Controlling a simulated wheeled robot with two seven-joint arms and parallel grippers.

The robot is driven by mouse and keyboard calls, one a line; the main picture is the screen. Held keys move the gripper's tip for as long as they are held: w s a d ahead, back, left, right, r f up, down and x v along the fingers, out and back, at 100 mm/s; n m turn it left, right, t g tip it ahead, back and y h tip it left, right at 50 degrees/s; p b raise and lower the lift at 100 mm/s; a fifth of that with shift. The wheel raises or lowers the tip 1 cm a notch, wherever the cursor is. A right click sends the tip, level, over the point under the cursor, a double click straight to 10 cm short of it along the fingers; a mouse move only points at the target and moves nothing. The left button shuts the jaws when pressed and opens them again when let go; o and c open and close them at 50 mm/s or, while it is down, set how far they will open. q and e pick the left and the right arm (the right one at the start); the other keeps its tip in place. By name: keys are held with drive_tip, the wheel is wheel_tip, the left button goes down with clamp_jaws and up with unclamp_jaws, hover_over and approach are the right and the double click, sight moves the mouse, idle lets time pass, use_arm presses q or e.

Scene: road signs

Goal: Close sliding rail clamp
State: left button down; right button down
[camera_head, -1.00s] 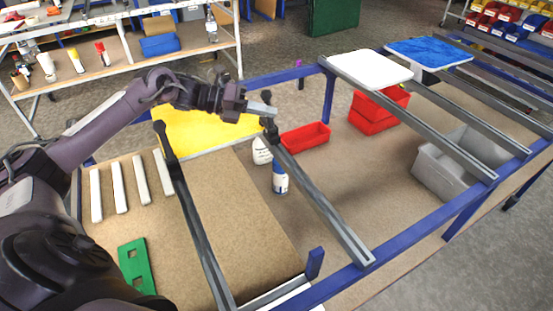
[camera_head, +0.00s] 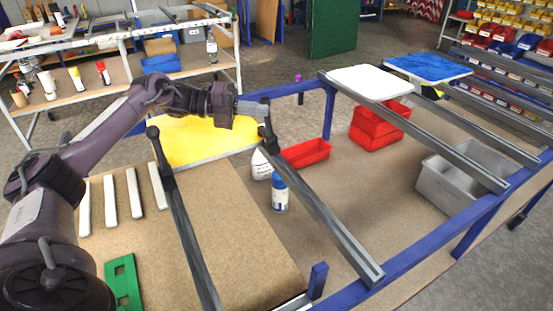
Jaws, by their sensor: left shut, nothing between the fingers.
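The right rail (camera_head: 325,222) carries a black clamp (camera_head: 269,138); the left rail (camera_head: 190,238) carries another black clamp (camera_head: 159,150). My left gripper (camera_head: 262,108) is shut and empty, its fingertips at the top of the right rail's clamp, apparently touching it. Whether that clamp is closed is too small to tell. My right gripper is not in view.
A white sign (camera_head: 370,82) and a blue sign (camera_head: 428,67) rest on rails at right. Bottles (camera_head: 279,194), red bins (camera_head: 306,153) and a grey bin (camera_head: 462,175) stand below. White strips (camera_head: 133,193) and a green plate (camera_head: 122,284) lie at left.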

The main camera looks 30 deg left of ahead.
use_arm(q)
drive_tip(key=shift+a, duration=0.2)
drive_tip(key=f+b+v, duration=0.1)
drive_tip(key=v, duration=0.6)
drive_tip(key=shift+s+a+r, duration=0.2)
drive_tip(key=shift+r, duration=0.35)
drive_tip(key=shift+d, duration=0.1)
